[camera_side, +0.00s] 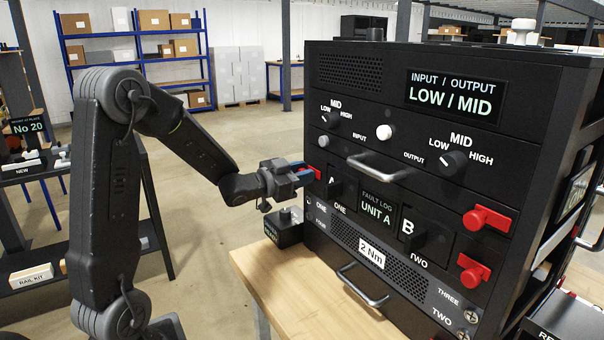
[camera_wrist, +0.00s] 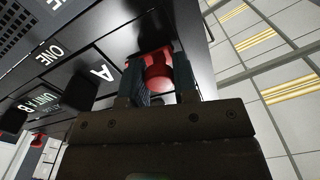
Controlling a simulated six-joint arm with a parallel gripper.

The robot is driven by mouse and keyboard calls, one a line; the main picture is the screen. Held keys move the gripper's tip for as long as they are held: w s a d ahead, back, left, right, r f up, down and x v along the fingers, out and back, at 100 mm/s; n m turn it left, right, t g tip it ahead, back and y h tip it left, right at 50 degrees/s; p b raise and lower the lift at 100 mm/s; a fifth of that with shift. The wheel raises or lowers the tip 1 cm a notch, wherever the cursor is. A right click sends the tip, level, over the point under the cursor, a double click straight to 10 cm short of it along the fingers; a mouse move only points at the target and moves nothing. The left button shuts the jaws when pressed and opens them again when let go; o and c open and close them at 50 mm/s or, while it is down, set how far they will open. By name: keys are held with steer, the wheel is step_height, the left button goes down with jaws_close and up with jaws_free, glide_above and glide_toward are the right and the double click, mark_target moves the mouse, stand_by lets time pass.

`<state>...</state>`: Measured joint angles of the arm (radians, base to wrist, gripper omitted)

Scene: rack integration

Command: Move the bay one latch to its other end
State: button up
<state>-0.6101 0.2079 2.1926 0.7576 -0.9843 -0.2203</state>
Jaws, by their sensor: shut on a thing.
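My gripper (camera_side: 303,176) is at the left edge of the black rack's front, beside the bay marked A and ONE (camera_side: 340,207). In the wrist view my gripper (camera_wrist: 157,78) has its two fingers closed around a red latch knob (camera_wrist: 158,72), with the bay's A label just to the left. In the side view the fingers mostly hide this latch; a red part (camera_side: 322,169) shows just beyond them. Bay one's black handle (camera_side: 335,188) sits right of the gripper.
Bay two's B handle (camera_side: 410,238) and two red latches, upper (camera_side: 488,218) and lower (camera_side: 473,270), are on the right of the rack front. A small black box (camera_side: 285,229) stands on the wooden table (camera_side: 270,275) below my gripper.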

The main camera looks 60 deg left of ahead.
jaws_close()
steer(key=shift+d, duration=1.35)
steer(key=o, duration=0.8)
jaws_free()
steer(key=shift+c, duration=0.2)
steer(key=s, duration=1.2)
